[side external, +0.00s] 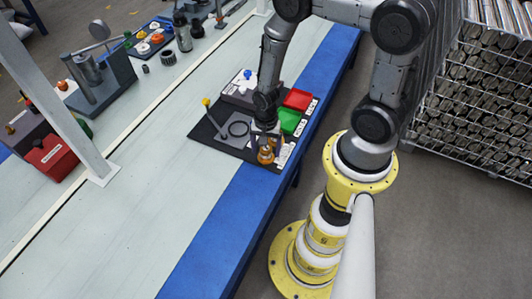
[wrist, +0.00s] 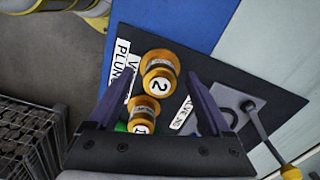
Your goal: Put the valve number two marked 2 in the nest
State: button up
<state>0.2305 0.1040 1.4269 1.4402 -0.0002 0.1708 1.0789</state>
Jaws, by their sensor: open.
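Valve 2, an orange-brown cylinder with a "2" on its white top (wrist: 161,78), stands upright on the dark mat in the wrist view. A second similar valve (wrist: 145,112), its top number partly cut off, stands beside it. My gripper (wrist: 156,84) is open, its fingers on either side of the valves, with nothing held. In the side external view, my gripper (side external: 266,124) is above the mat, close to the orange valves (side external: 265,155). A partly hidden white label (wrist: 183,113) reading "VALVE NE" lies by the right finger. I cannot clearly make out the nest itself.
The black mat (side external: 205,130) also holds a red bin (side external: 297,99), a green bin (side external: 290,121), a black ring (side external: 238,128) and a yellow-tipped rod (side external: 212,115). A grey block (side external: 240,97) stands at its back.

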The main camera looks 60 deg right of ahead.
jog(key=shift+f, duration=0.2)
grip_shut()
dwell(0.3)
